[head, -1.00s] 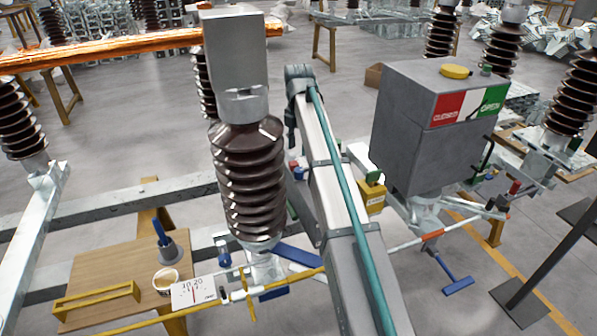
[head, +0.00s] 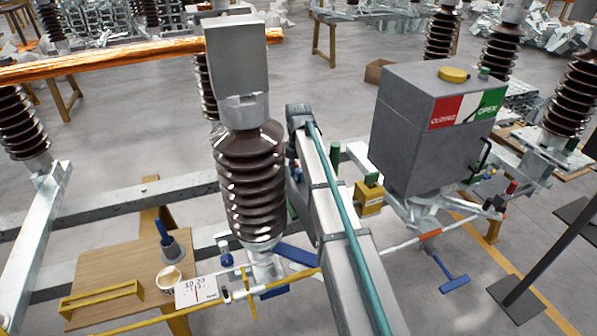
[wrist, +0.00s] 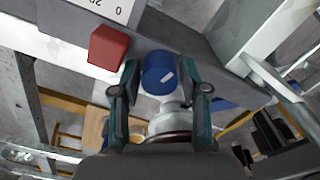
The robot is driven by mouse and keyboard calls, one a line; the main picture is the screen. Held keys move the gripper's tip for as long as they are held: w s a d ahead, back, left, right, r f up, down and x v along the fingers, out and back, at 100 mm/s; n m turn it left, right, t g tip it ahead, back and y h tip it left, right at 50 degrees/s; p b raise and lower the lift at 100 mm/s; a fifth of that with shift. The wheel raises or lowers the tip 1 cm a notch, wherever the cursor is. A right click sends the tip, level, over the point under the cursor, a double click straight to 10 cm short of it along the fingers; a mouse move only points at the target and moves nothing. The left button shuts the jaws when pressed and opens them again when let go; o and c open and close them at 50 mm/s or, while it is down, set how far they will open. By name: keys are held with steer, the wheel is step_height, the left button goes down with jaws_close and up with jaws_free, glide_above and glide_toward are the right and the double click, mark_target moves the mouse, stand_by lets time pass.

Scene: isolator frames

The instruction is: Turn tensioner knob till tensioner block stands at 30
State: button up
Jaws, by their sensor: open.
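In the wrist view, a blue knob (wrist: 158,77) with a small white mark sits between the two teal fingers of my gripper (wrist: 160,68). The gripper is open around it, with a finger at each side; I cannot tell whether either finger touches it. A red block (wrist: 109,47), apparently the tensioner block, stands at the upper left beside a white scale plate (wrist: 98,9). The figures 20 and 0 show on the plate; the rest is cut off, so the block's reading cannot be told. In the head view my gripper and this knob are hidden.
A brown ribbed insulator (head: 250,185) stands left of my arm. A grey cabinet (head: 425,130) with a CLOSED/OPEN sign stands to the right. A wooden table (head: 110,262) at the lower left holds a yellow handle and a bowl. A yellow rod (head: 135,325) crosses low in front.

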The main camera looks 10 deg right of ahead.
steer(key=shift+c, duration=0.2)
jaws_close()
steer(key=shift+m, duration=0.4)
